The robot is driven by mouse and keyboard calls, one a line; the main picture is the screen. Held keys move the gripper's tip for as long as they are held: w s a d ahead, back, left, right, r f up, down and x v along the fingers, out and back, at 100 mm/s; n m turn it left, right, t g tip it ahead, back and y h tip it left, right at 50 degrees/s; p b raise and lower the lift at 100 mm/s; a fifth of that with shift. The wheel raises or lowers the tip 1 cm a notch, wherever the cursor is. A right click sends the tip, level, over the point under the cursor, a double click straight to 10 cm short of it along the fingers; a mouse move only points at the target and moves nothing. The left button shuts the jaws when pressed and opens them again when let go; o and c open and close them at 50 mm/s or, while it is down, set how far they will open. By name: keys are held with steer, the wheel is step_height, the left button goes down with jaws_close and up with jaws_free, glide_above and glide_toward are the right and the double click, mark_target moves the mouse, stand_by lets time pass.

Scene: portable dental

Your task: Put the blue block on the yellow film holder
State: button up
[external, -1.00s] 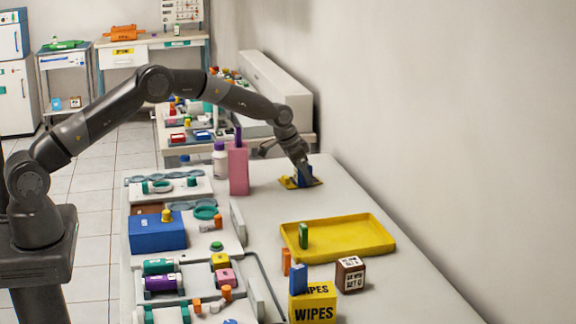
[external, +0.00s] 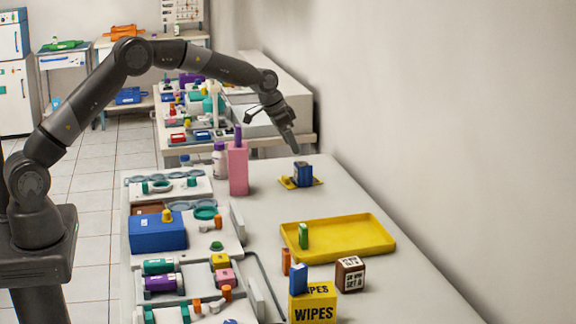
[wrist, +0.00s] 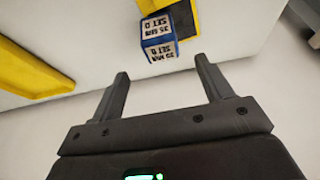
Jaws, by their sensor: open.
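The blue block (external: 303,174) sits upright on the small yellow film holder (external: 287,183) near the far end of the table. In the wrist view the blue block (wrist: 163,50) shows white labels with dark print on two faces, and part of the yellow film holder (wrist: 180,20) shows behind and beside it. My gripper (external: 293,148) is raised above and behind the block, apart from it. In the wrist view my gripper (wrist: 162,82) is open, with nothing between its fingers.
A pink box (external: 238,168) with a purple item on top stands left of the film holder. A yellow tray (external: 345,250) with a green block lies nearer the front. A brown labelled cube (external: 350,274) and a yellow wipes box (external: 315,304) stand in front. The table right of the holder is clear.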

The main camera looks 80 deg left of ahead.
steer(key=s+d+r, duration=0.7)
steer(key=s+r, duration=0.3)
steer(key=s, duration=0.1)
steer(key=s+d+r, duration=0.7)
steer(key=s+r, duration=0.3)
steer(key=s, duration=0.1)
steer(key=s+d+f, duration=0.1)
steer(key=s+d, duration=0.2)
steer(key=s, duration=1.2)
steer(key=s+d+f+t, duration=0.1)
steer(key=s+d+f, duration=0.1)
steer(key=s, duration=1.3)
steer(key=shift+d+f, duration=0.25)
steer(key=shift+d, duration=0.3)
